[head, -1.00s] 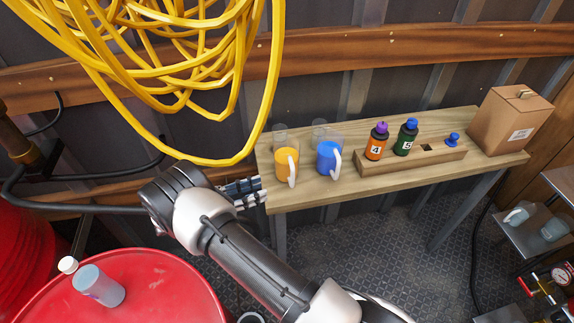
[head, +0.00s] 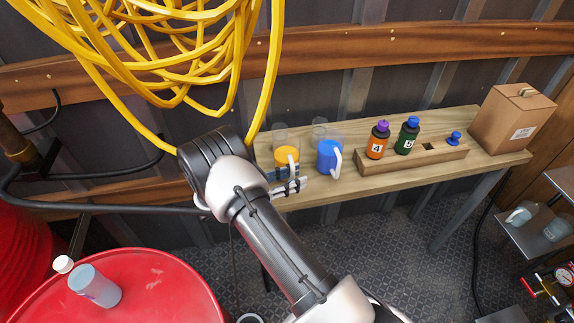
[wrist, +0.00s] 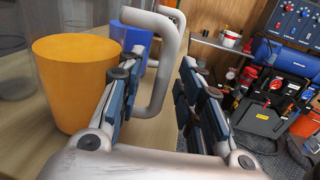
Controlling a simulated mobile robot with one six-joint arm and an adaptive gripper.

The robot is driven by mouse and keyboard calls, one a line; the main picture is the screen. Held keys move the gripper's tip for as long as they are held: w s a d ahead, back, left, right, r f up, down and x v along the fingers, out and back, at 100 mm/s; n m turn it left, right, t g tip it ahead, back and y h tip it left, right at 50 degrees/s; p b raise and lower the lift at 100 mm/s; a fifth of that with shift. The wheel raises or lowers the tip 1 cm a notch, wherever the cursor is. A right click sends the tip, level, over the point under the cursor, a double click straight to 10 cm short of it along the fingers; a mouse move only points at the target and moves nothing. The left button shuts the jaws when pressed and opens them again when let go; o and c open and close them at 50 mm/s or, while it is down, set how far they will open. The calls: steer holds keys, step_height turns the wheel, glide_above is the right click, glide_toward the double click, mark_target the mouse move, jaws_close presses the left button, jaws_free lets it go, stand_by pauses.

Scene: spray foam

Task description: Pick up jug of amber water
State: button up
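The jug of amber water (head: 286,155) stands upright on the left end of the wooden table. My gripper (head: 290,181) is at its near side, covering its lower part in the head view. In the wrist view the amber jug (wrist: 72,75) is left of my fingers, and its white handle (wrist: 158,85) shows between the two open fingers (wrist: 165,80). The left finger lies in front of the jug's right side and hides part of the handle. I cannot tell whether the fingers touch it. Nothing is gripped.
A blue jug (head: 327,157) stands just right of the amber one. Clear glasses (head: 320,130) stand behind. A wooden rack (head: 410,160) with orange (head: 377,143) and green bottles (head: 406,137) and a cardboard box (head: 511,119) are further right. Yellow hose (head: 180,50) hangs above.

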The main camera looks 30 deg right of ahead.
steer(key=shift+c, duration=0.3)
jaws_close()
steer(key=shift+r, duration=0.1)
stand_by(0.5)
